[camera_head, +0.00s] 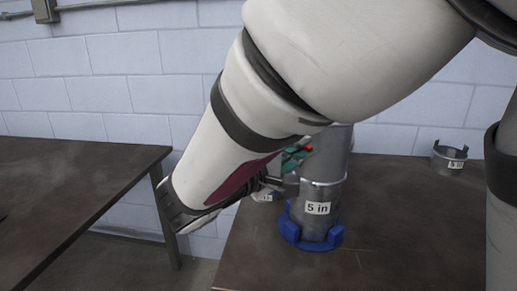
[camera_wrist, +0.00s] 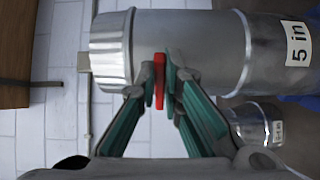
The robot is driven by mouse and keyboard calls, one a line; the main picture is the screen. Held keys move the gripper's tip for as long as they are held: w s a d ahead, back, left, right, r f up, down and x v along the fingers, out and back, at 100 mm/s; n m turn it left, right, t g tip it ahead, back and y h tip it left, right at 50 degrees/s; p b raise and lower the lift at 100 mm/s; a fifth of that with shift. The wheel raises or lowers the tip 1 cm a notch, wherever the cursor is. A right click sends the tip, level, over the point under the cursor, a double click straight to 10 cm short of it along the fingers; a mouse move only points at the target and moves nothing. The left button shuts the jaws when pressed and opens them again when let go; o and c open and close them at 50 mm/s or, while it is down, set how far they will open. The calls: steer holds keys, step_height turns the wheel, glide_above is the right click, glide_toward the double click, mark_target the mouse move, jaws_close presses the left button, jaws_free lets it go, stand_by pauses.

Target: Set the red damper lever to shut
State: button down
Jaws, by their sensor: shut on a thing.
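A grey metal duct (camera_head: 325,165) stands upright in a blue holder (camera_head: 336,238) on the dark table and bears a "5 in" label. In the wrist view the duct (camera_wrist: 195,45) lies sideways across the picture. The red damper lever (camera_wrist: 159,82) shows there as a narrow strip running across the duct's length. My gripper (camera_wrist: 161,76) has its teal fingers on either side of the lever and is shut on it. In the head view only a bit of red lever (camera_head: 308,148) shows beside my gripper (camera_head: 294,156); my arm hides much of the duct's upper part.
A short metal collar (camera_head: 449,158) labelled "5 in" stands at the table's back right. Another labelled metal piece (camera_head: 263,196) is partly hidden behind my gripper. A second dark table (camera_head: 70,180) stands at left, across a gap. The right tabletop is mostly clear.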

steer(key=c, duration=1.7)
jaws_free()
steer(key=shift+a, duration=0.1)
steer(key=v, duration=1.1)
steer(key=shift+s+a+f, duration=0.1)
steer(key=shift+s+a, duration=0.15)
steer(key=shift+s, duration=0.1)
